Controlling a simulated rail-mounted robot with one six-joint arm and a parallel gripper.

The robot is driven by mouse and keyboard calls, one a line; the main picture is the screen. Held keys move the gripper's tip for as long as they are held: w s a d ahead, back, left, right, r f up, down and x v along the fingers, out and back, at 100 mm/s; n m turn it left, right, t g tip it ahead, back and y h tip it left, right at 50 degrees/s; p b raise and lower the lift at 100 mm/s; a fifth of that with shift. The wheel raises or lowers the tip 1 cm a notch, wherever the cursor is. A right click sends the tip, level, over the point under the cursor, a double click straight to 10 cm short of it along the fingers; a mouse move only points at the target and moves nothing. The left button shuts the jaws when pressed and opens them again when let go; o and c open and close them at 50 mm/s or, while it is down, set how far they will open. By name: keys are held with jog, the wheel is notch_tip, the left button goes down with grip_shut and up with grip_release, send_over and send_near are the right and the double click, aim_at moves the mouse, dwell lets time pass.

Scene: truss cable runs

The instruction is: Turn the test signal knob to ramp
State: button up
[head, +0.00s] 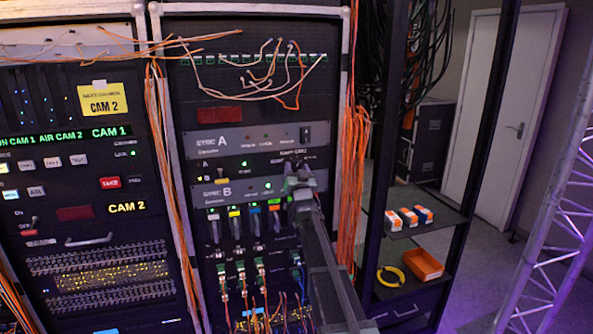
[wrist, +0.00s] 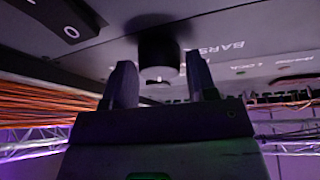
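The test signal knob (wrist: 158,54) is a round black knob on a grey panel in the wrist view, with a small white mark at its lower edge. In the head view my gripper (head: 299,172) is at the right part of the SYNC A (head: 230,141) and SYNC B (head: 228,192) panels, and hides the knob there.
A rocker switch (wrist: 68,18) is at upper left in the wrist view. Orange cables (head: 353,180) hang right of the rack. Patch leads (head: 260,75) cross above, and several coloured-tag levers (head: 255,222) are below. A shelf (head: 415,212) with small boxes stands at right.

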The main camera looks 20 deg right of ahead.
jog(key=c, duration=0.6)
jog(key=shift+o, duration=0.2)
jog(key=shift+n, duration=0.5)
jog(key=n+y, duration=0.1)
jog(key=n, duration=0.1)
jog(key=n+y, duration=0.2)
jog(key=n, duration=0.1)
jog(key=shift+d+t, duration=0.15)
jog(key=shift+t, duration=0.25)
jog(key=shift+d+n+y, duration=0.1)
jog(key=shift+n+y, duration=0.9)
jog(key=shift+n, duration=0.75)
jog(key=shift+n+y, duration=1)
jog(key=shift+n, duration=0.75)
jog(key=o, duration=0.9)
